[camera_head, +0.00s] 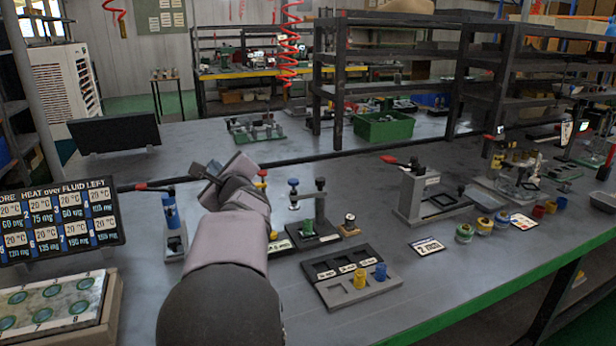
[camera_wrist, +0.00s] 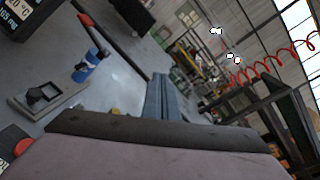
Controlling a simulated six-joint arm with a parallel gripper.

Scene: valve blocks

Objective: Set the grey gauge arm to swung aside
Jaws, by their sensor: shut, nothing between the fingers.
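My gripper (camera_head: 207,172) is raised over the left-middle of the bench in the head view, apart from everything on it. It is shut and empty. In the wrist view its fingers (camera_wrist: 165,95) stick up from the bottom. To the right of my arm, a dark base (camera_head: 318,240) carries a green block (camera_head: 306,228), a blue-knobbed stem (camera_head: 293,184) and a grey post (camera_head: 320,200). The grey gauge arm seems to belong to this fixture, but it is too small to tell its position. My forearm covers the bench just left of the fixture.
A blue cylinder on a stand (camera_head: 171,212) with a red-tipped lever is left of my arm. A grey tray (camera_head: 365,292) holds yellow and blue pieces. A red-handled clamp (camera_head: 415,190) stands to the right. A sign board (camera_head: 62,222) is far left. Bare bench lies behind my gripper.

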